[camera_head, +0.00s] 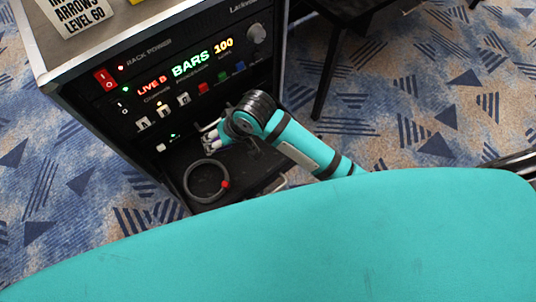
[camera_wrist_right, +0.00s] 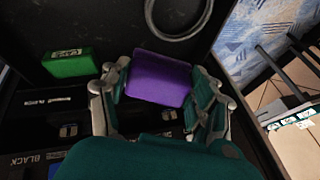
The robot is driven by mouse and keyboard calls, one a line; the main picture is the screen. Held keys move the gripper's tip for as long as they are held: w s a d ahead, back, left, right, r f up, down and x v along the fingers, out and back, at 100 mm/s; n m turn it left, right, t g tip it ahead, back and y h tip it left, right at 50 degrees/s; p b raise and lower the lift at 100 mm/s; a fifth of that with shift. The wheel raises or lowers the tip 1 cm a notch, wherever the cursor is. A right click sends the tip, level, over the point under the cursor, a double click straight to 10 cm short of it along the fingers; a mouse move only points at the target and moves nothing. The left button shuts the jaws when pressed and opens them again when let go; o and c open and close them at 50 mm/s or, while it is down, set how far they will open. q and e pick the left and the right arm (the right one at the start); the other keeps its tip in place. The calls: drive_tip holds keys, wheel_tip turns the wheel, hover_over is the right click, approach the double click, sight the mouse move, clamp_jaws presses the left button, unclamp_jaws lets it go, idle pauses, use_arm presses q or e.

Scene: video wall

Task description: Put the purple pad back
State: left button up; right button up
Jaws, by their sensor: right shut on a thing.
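In the right wrist view a purple pad (camera_wrist_right: 158,79) sits between the two fingers of my right gripper (camera_wrist_right: 160,88), which is shut on it. The lower end of the pad is close to the teal palm. In the head view my right gripper (camera_head: 213,136) is in front of the lower front of the black rack (camera_head: 130,103), above an open black drawer (camera_head: 240,170). The purple pad cannot be made out there. My left gripper is not in view.
In the right wrist view a green pad (camera_wrist_right: 68,63) sits at the left, near dark slots with labels. A dark table leg (camera_head: 325,85) stands to the right.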

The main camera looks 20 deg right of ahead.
drive_tip(key=d+f+g+h+b, duration=0.1)
drive_tip(key=d+f, duration=0.3)
drive_tip(key=w+d+f+n+g+h+b, duration=0.1)
drive_tip(key=d+f+h, duration=0.1)
drive_tip(key=d+f, duration=0.2)
drive_tip(key=d+f+n+g+h+b, duration=0.1)
drive_tip(key=d+f, duration=0.3)
drive_tip(key=d, duration=0.1)
drive_tip(key=shift+w+d+f+b, duration=0.2)
drive_tip(key=shift+w+f+b, duration=0.05)
drive_tip(key=shift+f+b, duration=0.15)
wheel_tip(320, 180, down, 4)
drive_tip(key=shift+f+b, duration=0.1)
drive_tip(key=shift+b, duration=0.3)
drive_tip(key=o, duration=1)
drive_tip(key=shift+o, duration=0.2)
wheel_tip(320, 180, up, 12)
drive_tip(key=p, duration=0.2)
